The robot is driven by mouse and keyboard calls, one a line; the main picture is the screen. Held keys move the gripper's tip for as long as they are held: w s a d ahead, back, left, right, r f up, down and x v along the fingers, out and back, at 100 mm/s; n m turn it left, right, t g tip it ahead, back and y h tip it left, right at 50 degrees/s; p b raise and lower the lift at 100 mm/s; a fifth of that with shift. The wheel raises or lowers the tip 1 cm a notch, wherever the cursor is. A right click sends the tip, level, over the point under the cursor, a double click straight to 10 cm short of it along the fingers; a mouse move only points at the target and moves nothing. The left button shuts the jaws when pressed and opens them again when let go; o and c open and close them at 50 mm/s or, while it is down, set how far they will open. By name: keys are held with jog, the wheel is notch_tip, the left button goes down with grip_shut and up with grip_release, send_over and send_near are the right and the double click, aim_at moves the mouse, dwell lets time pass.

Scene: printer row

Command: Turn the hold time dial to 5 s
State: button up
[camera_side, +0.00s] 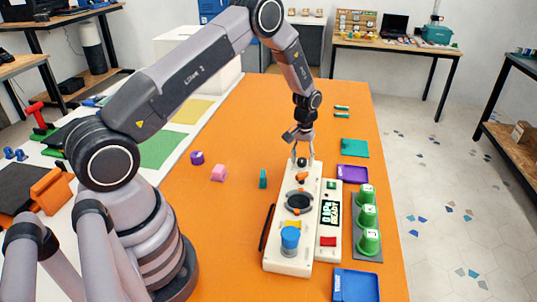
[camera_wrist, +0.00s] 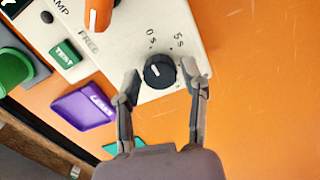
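The hold time dial is a small black knob (camera_wrist: 159,73) with a white pointer mark, on the end of a white panel (camera_wrist: 130,30). The labels "0 s" and "5 s" are printed beside it; the pointer is too small for me to read exactly. In the side view the dark knob (camera_side: 302,162) sits at the panel's far end, under my gripper (camera_side: 303,150). In the wrist view my gripper (camera_wrist: 160,68) is open, with one finger on each side of the knob and a small gap visible at each side.
An orange knob (camera_wrist: 98,15) and a green TEST button (camera_wrist: 64,54) are near the dial. A purple tray (camera_wrist: 88,108) lies beside the panel. In the side view, green cups (camera_side: 367,217) stand to the right and a blue knob (camera_side: 290,240) is nearer.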

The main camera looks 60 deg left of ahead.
grip_shut()
jog(key=shift+m, duration=0.4)
jog(key=m, duration=0.5)
jog(key=shift+m, duration=0.3)
jog(key=m, duration=0.5)
jog(key=shift+m, duration=0.3)
jog(key=shift+o, duration=2.1)
grip_release()
jog(key=shift+r, duration=0.1)
